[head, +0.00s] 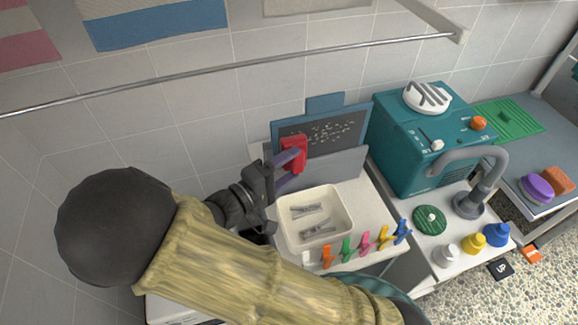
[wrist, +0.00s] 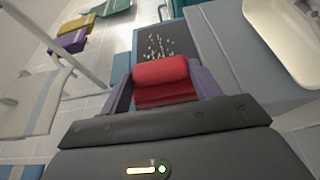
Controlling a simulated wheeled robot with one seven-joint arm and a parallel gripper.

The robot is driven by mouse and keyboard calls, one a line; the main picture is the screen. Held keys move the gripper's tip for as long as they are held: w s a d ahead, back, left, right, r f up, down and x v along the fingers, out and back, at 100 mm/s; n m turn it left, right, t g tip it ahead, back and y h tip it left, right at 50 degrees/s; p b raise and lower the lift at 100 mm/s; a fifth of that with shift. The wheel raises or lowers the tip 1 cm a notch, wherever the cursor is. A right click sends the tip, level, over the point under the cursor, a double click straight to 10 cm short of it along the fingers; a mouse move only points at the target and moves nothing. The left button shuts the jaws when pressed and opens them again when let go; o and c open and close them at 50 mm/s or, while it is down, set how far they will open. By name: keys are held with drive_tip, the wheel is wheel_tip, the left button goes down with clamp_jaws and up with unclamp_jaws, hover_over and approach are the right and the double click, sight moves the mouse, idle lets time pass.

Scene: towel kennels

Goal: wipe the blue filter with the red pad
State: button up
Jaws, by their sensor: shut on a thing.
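The blue filter (head: 363,118) is a blue-framed dark panel with pale specks scattered over its face. It stands upright behind a grey block, against the tiled wall. The specked face also shows in the wrist view (wrist: 158,45). My gripper (head: 290,166) is shut on the red pad (head: 294,152), holding it between its purple fingers. The pad is at the left end of the filter in the head view; I cannot tell whether it touches the face. In the wrist view the red pad (wrist: 163,80) fills the space between the fingers, and the lower part of the filter is hidden.
A white tray (head: 283,238) with grey clips sits in front, with several coloured clothes pegs along the counter edge. A teal machine (head: 393,160) stands right of the filter, beside a grey tap (head: 492,175). A metal rail (head: 215,72) crosses the wall above.

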drive_tip(key=shift+w+a, duration=0.15)
drive_tip(key=shift+w, duration=0.4)
drive_tip(key=shift+w+a, duration=0.15)
drive_tip(key=shift+w, duration=0.4)
idle(0.4)
drive_tip(key=shift+d, duration=0.1)
drive_tip(key=shift+w+d, duration=0.25)
drive_tip(key=shift+d, duration=0.5)
drive_tip(key=shift+w+d, duration=0.2)
drive_tip(key=shift+d, duration=0.55)
drive_tip(key=shift+w+d+b, duration=0.15)
drive_tip(key=shift+w+d, duration=0.15)
drive_tip(key=shift+d, duration=0.5)
drive_tip(key=shift+w+d+b, duration=0.15)
drive_tip(key=shift+w+d, duration=0.15)
drive_tip(key=shift+d, duration=0.45)
drive_tip(key=shift+w+d+b, duration=0.2)
drive_tip(key=shift+d+b, duration=0.05)
drive_tip(key=shift+d, duration=0.6)
drive_tip(key=shift+w+d+b, duration=0.2)
drive_tip(key=shift+d, duration=0.6)
drive_tip(key=shift+d, duration=0.1)
